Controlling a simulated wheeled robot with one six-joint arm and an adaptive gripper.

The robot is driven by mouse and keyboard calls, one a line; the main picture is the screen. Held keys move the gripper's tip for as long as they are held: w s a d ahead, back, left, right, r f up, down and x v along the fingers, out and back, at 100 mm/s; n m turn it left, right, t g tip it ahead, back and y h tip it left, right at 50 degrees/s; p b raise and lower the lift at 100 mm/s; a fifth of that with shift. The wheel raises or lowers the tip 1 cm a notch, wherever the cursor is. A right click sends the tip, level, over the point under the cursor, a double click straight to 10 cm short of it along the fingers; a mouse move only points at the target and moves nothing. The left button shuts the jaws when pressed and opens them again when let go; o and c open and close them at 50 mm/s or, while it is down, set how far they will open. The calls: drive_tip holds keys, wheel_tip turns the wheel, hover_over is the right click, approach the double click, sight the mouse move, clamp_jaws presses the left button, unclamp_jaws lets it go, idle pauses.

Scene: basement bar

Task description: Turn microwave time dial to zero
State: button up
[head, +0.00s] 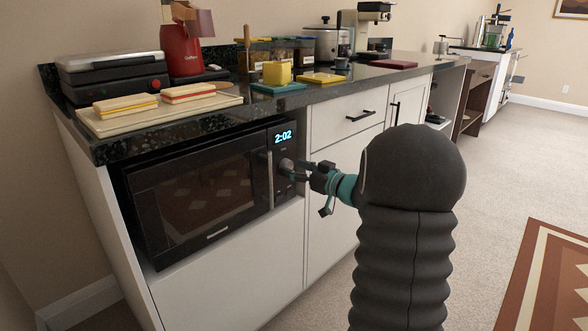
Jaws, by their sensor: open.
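The black microwave (200,192) is built into the white cabinet under the counter, with its door closed. Its display (283,136) glows 2:02 at the top of the control panel on the right side. A round dial (286,166) shows below the display. My gripper (295,167) is in front of the panel with its fingertips at the dial. The gripper is open. I cannot tell whether the fingers touch the dial. The gripper hides part of the panel, and my arm hides some of the cabinet behind it.
The microwave's vertical handle (269,180) stands out just left of my gripper. The dark counter (250,100) above carries a board (150,118) with sandwiches, a red coffee maker (181,48) and several containers. Open carpet (490,180) lies to the right.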

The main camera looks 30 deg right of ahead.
drive_tip(key=shift+w+a, duration=0.2)
drive_tip(key=shift+w, duration=0.15)
drive_tip(key=c, duration=1.1)
drive_tip(key=shift+c, duration=0.2)
drive_tip(key=shift+n, duration=0.3)
